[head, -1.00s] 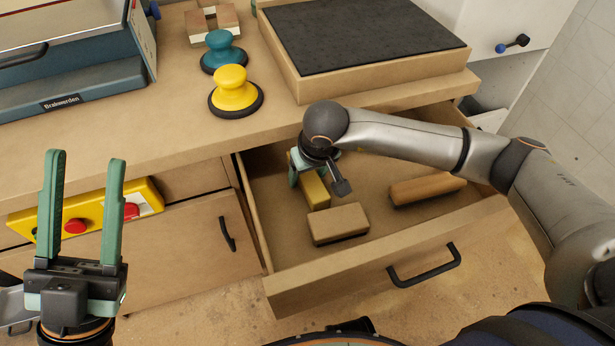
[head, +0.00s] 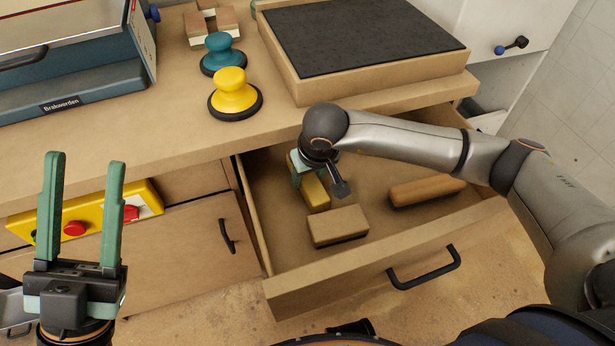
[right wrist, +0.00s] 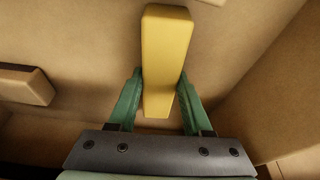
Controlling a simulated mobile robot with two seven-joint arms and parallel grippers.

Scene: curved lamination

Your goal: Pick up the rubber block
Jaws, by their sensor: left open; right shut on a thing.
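The rubber block, a yellow oblong block (head: 315,192), lies in the open drawer near its left side. It also shows in the right wrist view (right wrist: 166,50). My right gripper (head: 302,172) reaches down into the drawer and is shut on the block, with one green finger against each long side. The arm hides part of the block in the head view. I cannot tell whether the block is clear of the drawer floor. My left gripper (head: 85,160) is open and empty at the left, in front of the cabinet.
In the drawer (head: 285,290), a tan block (head: 338,225) lies in front of the yellow one and a brown rounded block (head: 427,190) lies to the right. Yellow (head: 235,92) and teal (head: 221,53) knobbed tools stand on the bench. A black-topped board (head: 360,40) lies behind.

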